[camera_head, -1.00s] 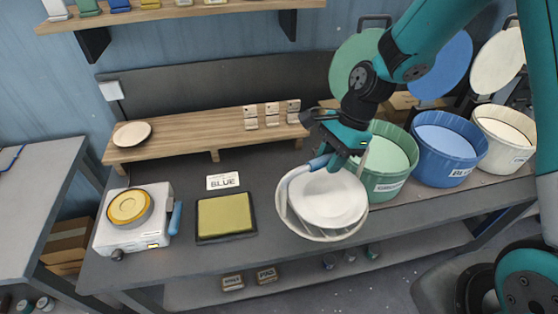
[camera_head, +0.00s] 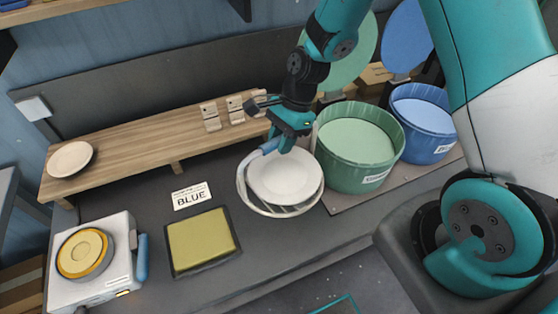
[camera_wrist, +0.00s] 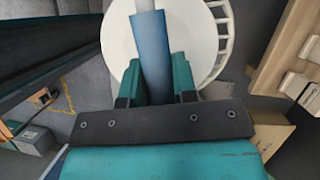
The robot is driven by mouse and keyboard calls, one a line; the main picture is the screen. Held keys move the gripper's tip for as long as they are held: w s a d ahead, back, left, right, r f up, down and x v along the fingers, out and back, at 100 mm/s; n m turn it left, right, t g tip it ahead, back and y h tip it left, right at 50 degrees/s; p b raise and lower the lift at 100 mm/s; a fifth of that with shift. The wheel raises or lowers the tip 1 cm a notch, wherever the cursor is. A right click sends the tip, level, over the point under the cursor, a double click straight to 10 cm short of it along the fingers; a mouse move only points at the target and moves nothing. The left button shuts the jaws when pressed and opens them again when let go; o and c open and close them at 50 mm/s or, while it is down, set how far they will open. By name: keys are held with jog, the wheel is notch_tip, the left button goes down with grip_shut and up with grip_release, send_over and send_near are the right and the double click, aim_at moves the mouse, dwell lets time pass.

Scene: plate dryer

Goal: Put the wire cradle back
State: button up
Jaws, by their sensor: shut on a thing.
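The wire cradle (camera_head: 241,187) is a round white wire basket with a blue handle (camera_head: 268,147). A white dish (camera_head: 287,176) sits inside it. My gripper (camera_head: 287,143) is shut on the blue handle, at the cradle's back side. The cradle appears over the dark bench, left of the green tub; its exact height above the bench is hard to tell. In the wrist view the handle (camera_wrist: 151,55) runs between my fingers (camera_wrist: 157,82). The white wire rim (camera_wrist: 224,40) shows right of the dish (camera_wrist: 185,20) there.
The green tub (camera_head: 342,172) stands close right of the cradle, with the blue tub (camera_head: 425,140) beyond. A yellow pad (camera_head: 202,240), a BLUE card (camera_head: 192,196) and a white burner-like unit (camera_head: 94,282) lie left. A wooden shelf (camera_head: 140,141) with a small plate (camera_head: 70,160) runs behind.

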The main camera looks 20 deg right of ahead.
aim_at(286, 170)
jog(key=shift+m, duration=0.4)
notch_tip(286, 170, down, 7)
jog(key=shift+s+d+f+b, duration=0.1)
jog(key=shift+d+f+b, duration=0.1)
jog(key=shift+b, duration=0.85)
jog(key=shift+a+f+b, duration=0.1)
jog(key=shift+f+b, duration=2.45)
jog(key=shift+f, duration=0.8)
jog(key=o, duration=1)
jog(key=shift+s, duration=0.1)
jog(key=b+v, duration=0.3)
jog(key=v, duration=1.4)
jog(key=shift+s+r, duration=0.1)
jog(key=shift+r, duration=0.15)
jog(key=s+a+r+n+b, duration=0.1)
jog(key=s+a+r+n, duration=0.1)
jog(key=s+n, duration=0.4)
jog(key=s+a+r+n+t+b, duration=0.1)
jog(key=s+a+r+n, duration=0.1)
jog(key=s+a+n, duration=0.3)
jog(key=s+a+r+n+b, duration=0.1)
jog(key=s+a+n, duration=0.3)
jog(key=s+n, duration=0.5)
jog(key=r+n, duration=0.1)
jog(key=n, duration=0.1)
jog(key=shift+s+r+n, duration=0.15)
jog(key=shift+r+n, duration=0.05)
jog(key=shift+n, duration=0.2)
